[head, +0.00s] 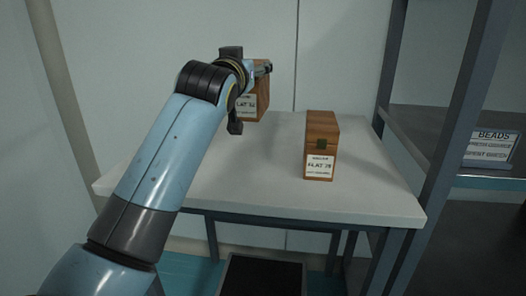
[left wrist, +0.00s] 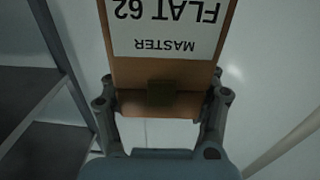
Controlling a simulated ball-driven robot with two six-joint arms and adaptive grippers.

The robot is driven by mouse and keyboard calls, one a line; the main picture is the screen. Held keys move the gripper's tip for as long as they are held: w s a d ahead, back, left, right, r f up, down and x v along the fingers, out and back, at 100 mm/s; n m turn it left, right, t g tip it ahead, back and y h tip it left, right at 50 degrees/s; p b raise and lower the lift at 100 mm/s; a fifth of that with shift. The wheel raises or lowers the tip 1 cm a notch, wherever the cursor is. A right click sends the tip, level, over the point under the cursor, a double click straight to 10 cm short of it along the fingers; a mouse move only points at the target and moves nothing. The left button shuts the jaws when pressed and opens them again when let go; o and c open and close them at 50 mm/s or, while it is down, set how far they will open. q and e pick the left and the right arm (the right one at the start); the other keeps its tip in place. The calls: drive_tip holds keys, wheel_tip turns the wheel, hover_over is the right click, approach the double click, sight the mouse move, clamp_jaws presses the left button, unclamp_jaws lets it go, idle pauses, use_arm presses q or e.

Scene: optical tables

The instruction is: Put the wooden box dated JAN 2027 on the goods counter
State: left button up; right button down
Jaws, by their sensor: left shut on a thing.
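A wooden box (head: 262,92) with a white label is at the back of a pale-topped table (head: 225,185), partly hidden by my left arm. My left gripper (head: 262,69) is shut on it near its top. In the left wrist view the fingers sit on both sides of this box (left wrist: 162,74), and its label reads upside down "MASTER" and "FLAT 62". Whether it touches the tabletop is unclear. A second wooden box (head: 321,133) stands upright on the table to the right, with a label that seems to read "FLAT 19". No date is legible on either box. My right gripper is out of view.
A dark metal shelf rack (head: 450,120) stands close at the table's right, with a "BEADS" sign (head: 491,145) on it. A pale wall is behind the table. The front and left of the tabletop are clear.

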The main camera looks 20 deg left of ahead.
use_arm(q)
drive_tip(key=shift+w+r+n+y, duration=0.25)
drive_tip(key=shift+w+n+y, duration=0.05)
drive_tip(key=shift+w, duration=0.15)
drive_tip(key=shift+s+a+f, duration=0.1)
drive_tip(key=shift+a+f, duration=0.05)
drive_tip(key=shift+a, duration=0.15)
drive_tip(key=s+a+f+b, duration=0.2)
drive_tip(key=s+a+f, duration=0.5)
drive_tip(key=f, duration=0.3)
drive_tip(key=shift+a+f+b, duration=0.15)
drive_tip(key=shift+a+b, duration=0.15)
drive_tip(key=shift+a, duration=0.35)
drive_tip(key=shift+s, duration=0.1)
drive_tip(key=o, duration=1.7)
drive_tip(key=shift+f, duration=0.15)
drive_tip(key=shift+o, duration=0.2)
